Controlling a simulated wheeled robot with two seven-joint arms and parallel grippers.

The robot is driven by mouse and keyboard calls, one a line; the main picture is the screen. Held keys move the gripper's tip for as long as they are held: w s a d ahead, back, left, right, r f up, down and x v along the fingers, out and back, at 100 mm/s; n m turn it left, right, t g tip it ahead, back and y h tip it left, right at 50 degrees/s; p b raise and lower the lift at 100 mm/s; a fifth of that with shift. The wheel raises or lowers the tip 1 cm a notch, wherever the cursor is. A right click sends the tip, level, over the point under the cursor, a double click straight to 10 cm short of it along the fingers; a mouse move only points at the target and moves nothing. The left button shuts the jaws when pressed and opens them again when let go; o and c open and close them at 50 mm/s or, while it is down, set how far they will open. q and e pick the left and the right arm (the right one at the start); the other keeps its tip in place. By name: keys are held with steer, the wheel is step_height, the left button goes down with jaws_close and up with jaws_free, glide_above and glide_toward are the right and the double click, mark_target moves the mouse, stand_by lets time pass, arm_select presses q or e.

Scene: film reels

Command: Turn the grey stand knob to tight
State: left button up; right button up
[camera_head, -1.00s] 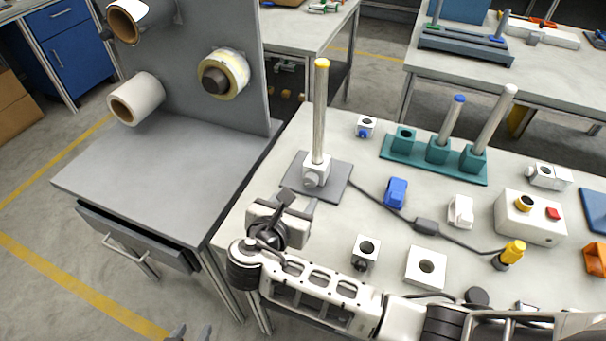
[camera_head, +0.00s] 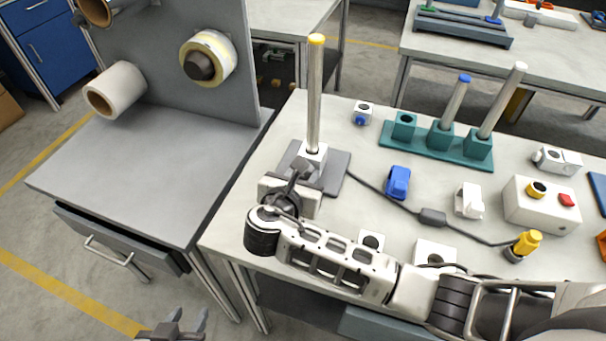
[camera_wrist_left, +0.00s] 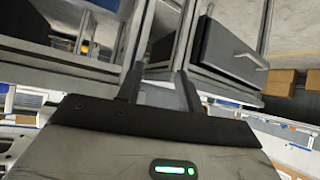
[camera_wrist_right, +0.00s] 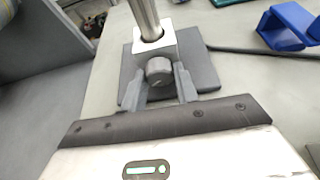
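The stand has a white block (camera_head: 314,158) on a dark grey plate (camera_head: 335,172), with an upright metal pole (camera_head: 314,95) tipped yellow. In the right wrist view the grey knob (camera_wrist_right: 159,71) sticks out from the front of the block. My right gripper (camera_wrist_right: 161,88) is open, its fingers on either side of the knob, with what look like narrow gaps. In the head view my right gripper (camera_head: 297,182) covers the knob. The knob's marking is too small to read. My left gripper (camera_head: 187,322) is open and empty, low at the bottom edge, away from the table.
A teal rack (camera_head: 436,146) with poles, a blue clamp (camera_head: 398,182), a white clamp (camera_head: 469,201) and a control box (camera_head: 541,204) stand to the right. A cable runs from near the plate to a yellow plug (camera_head: 527,243). A grey bench (camera_head: 150,170) stands left.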

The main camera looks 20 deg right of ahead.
steer(key=shift+r+m+p, duration=0.15)
steer(key=shift+m+p, duration=0.15)
steer(key=shift+p, duration=0.3)
steer(key=shift+s+d+m+y+p, duration=0.1)
steer(key=shift+m+y+p, duration=0.2)
steer(key=shift+m+p, duration=0.15)
steer(key=shift+m+t+y, duration=0.3)
steer(key=shift+m+t, duration=0.05)
steer(key=shift+t, duration=0.05)
steer(key=shift+f+m, duration=0.2)
steer(key=shift+m, duration=0.2)
steer(key=shift+m+t+y, duration=0.4)
steer(key=shift+m+y, duration=0.1)
arm_select(q)
steer(key=shift+w+a+r, duration=0.15)
steer(key=shift+a+r, duration=0.1)
steer(key=shift+r, duration=0.35)
arm_select(e)
steer(key=o, duration=1)
